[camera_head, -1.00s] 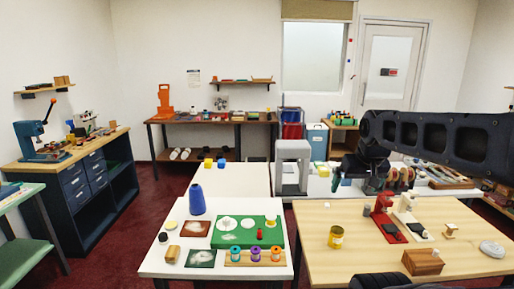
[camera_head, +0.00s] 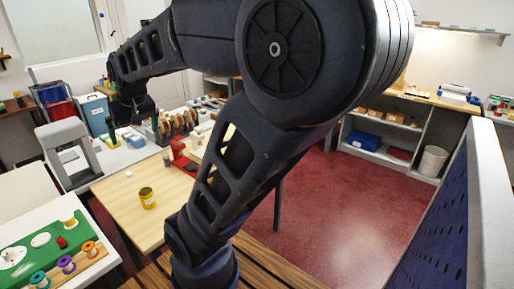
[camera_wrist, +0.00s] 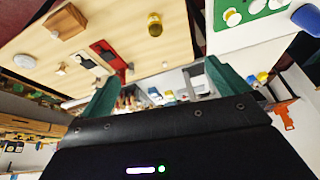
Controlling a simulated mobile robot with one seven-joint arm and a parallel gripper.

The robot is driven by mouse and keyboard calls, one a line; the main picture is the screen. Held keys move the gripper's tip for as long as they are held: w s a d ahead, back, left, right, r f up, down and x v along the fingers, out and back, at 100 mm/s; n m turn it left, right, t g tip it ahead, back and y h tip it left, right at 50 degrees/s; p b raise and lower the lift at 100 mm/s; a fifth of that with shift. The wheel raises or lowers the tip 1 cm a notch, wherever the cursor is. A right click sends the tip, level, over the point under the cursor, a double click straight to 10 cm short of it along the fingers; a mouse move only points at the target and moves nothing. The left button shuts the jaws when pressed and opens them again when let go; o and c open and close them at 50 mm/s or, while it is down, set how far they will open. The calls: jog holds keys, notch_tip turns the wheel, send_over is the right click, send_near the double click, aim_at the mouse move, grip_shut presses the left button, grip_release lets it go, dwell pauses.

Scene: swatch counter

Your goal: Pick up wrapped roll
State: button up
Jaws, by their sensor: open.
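I cannot pick out a wrapped roll for certain in either current view. My gripper (camera_wrist: 162,70) shows in the wrist view with its two green fingers wide apart and nothing between them. In the head view my gripper (camera_head: 112,134) hangs at the end of the arm, above the back of the work tables, partly hidden by its own wrist.
A white table at left holds a green board (camera_head: 30,247) and a rack with several coloured spools (camera_head: 66,264). A grey arch frame (camera_head: 65,150) stands behind. A blue perforated panel (camera_head: 440,220) stands at right. Red floor (camera_head: 330,210) lies open beyond my arm.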

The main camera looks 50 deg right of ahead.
jog(key=w+d+f+m+h, duration=0.1)
jog(key=w+d+f+m, duration=0.2)
jog(key=w+d, duration=0.55)
jog(key=w+d+f+m+g, duration=0.1)
jog(key=w+d+f+m, duration=0.15)
jog(key=d, duration=1.05)
jog(key=w+d+f+m+h, duration=0.1)
jog(key=w+d+f+m, duration=0.15)
jog(key=w+d, duration=0.65)
jog(key=s+d+f+m+g, duration=0.1)
jog(key=s+d+f+m, duration=0.1)
jog(key=s+d+f, duration=0.2)
jog(key=s+d+f+m+g+h, duration=0.1)
jog(key=s+d+f+m, duration=0.2)
jog(key=d+f, duration=0.7)
jog(key=s+d+f+m+g+h, duration=0.1)
jog(key=s+d+f, duration=0.5)
jog(key=d, duration=1.7)
jog(key=shift+s+f+m, duration=0.3)
jog(key=shift+f+m, duration=0.4)
jog(key=shift+f, duration=0.2)
jog(key=x, duration=0.4)
jog(key=shift+s+d+f, duration=0.1)
jog(key=shift+d+f, duration=0.1)
jog(key=shift+f, duration=0.1)
jog(key=shift+a+x, duration=0.2)
jog(key=shift+x, duration=2.85)
jog(key=c, duration=0.9)
